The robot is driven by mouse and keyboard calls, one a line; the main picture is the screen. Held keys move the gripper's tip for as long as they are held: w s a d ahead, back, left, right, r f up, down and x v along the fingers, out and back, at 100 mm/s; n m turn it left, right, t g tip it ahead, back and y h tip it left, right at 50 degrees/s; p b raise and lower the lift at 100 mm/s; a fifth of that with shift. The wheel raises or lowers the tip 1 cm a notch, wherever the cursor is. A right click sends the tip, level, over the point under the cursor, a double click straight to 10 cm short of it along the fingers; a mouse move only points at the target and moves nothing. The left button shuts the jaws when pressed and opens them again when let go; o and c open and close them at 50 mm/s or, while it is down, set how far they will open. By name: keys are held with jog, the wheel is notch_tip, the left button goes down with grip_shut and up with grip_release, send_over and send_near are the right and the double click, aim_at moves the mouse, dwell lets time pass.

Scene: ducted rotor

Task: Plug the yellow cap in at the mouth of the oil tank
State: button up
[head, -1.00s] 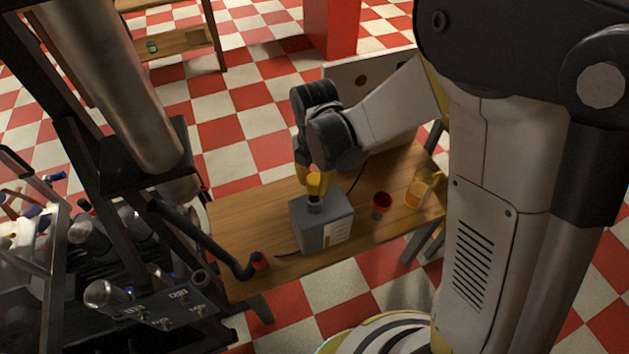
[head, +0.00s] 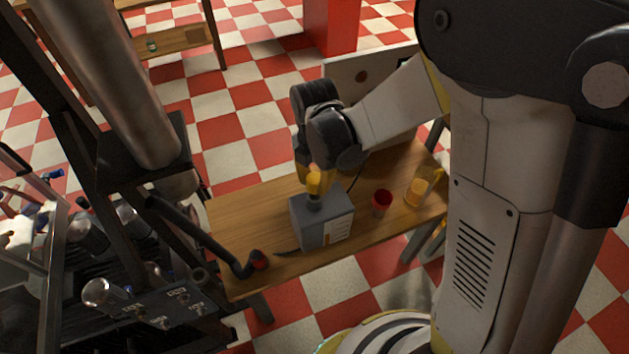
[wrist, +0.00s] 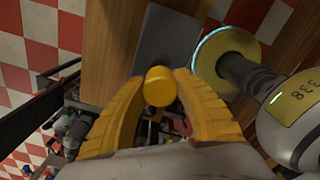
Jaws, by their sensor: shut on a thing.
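The yellow cap (head: 314,182) is just above the mouth of the grey oil tank (head: 326,231) in the head view; I cannot tell whether it touches the mouth. In the wrist view the yellow cap (wrist: 159,86) sits between the tips of my gripper (wrist: 160,92), whose yellow fingers are shut on it. The grey tank top (wrist: 163,45) shows just beyond the cap. The tank's mouth is hidden behind the cap in the wrist view.
The tank stands on a wooden table (head: 240,222). A red cup (head: 381,203) and a jug with yellow liquid (head: 417,192) stand to its right. A black pipe with a red end (head: 257,260) lies at the left. A dark machine frame (head: 75,200) borders the table's left side.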

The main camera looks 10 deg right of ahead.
aim_at(314, 190)
jog(key=shift+f, duration=0.25)
jog(key=shift+f+b, duration=1.5)
jog(key=shift+b, duration=0.05)
jog(key=shift+c, duration=0.5)
jog(key=o, duration=1.2)
jog(key=shift+r, duration=0.1)
